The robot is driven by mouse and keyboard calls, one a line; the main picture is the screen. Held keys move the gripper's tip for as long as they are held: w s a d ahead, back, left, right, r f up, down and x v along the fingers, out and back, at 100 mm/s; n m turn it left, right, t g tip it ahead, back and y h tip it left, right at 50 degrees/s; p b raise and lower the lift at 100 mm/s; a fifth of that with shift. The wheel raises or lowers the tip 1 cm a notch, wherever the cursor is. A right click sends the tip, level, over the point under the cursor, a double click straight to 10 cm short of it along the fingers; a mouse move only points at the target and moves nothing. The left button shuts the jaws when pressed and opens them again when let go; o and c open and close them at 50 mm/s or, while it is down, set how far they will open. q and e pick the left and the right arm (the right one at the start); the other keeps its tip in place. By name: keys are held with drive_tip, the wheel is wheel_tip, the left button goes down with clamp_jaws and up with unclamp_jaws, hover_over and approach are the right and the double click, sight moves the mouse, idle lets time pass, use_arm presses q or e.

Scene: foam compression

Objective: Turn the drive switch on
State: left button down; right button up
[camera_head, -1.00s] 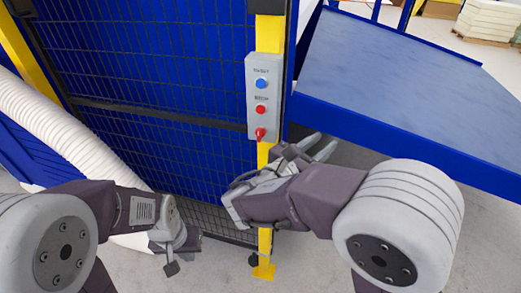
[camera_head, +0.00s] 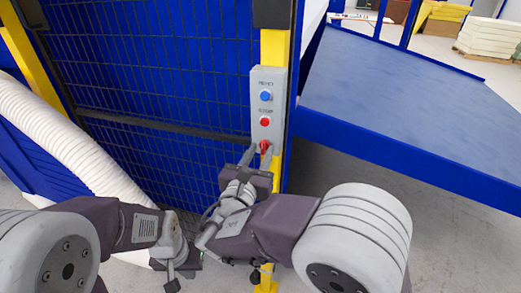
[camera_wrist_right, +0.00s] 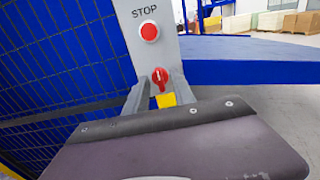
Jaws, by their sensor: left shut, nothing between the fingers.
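The grey control box (camera_head: 268,108) is mounted on the yellow post and carries a red rotary switch (camera_head: 265,147) at its lower end. The switch also shows in the right wrist view (camera_wrist_right: 160,77). My right gripper (camera_head: 262,155) is raised to the switch. In the right wrist view its two fingers (camera_wrist_right: 158,92) stand apart, one on each side of the switch, with a gap visible around the knob. Whether a finger touches it I cannot tell. My left gripper (camera_head: 173,272) is shut and empty, low in front of the fence, away from the box.
A blue reset button (camera_head: 266,96) and a red stop button (camera_head: 265,121) sit above the switch. The mesh fence (camera_head: 160,80) is left of the post. A blue-framed table (camera_head: 390,95) stands close on the right. A white hose (camera_head: 75,145) runs at left.

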drive_tip(key=shift+w, duration=0.2)
clamp_jaws()
drive_tip(key=shift+f+m+b, duration=0.1)
drive_tip(key=shift+m+b, duration=0.2)
drive_tip(key=shift+b, duration=0.3)
drive_tip(key=m+b, duration=0.4)
drive_tip(key=b, duration=0.3)
drive_tip(key=m+b, duration=0.5)
drive_tip(key=b, duration=0.1)
drive_tip(key=m+b, duration=0.5)
drive_tip(key=b, duration=0.2)
drive_tip(key=shift+s+d+f+b, duration=0.15)
drive_tip(key=shift+d+f+b, duration=0.1)
drive_tip(key=shift+f+b, duration=0.1)
drive_tip(key=shift+r+m+b, duration=0.2)
drive_tip(key=shift+m+b, duration=1.3)
drive_tip(key=shift+m, duration=0.2)
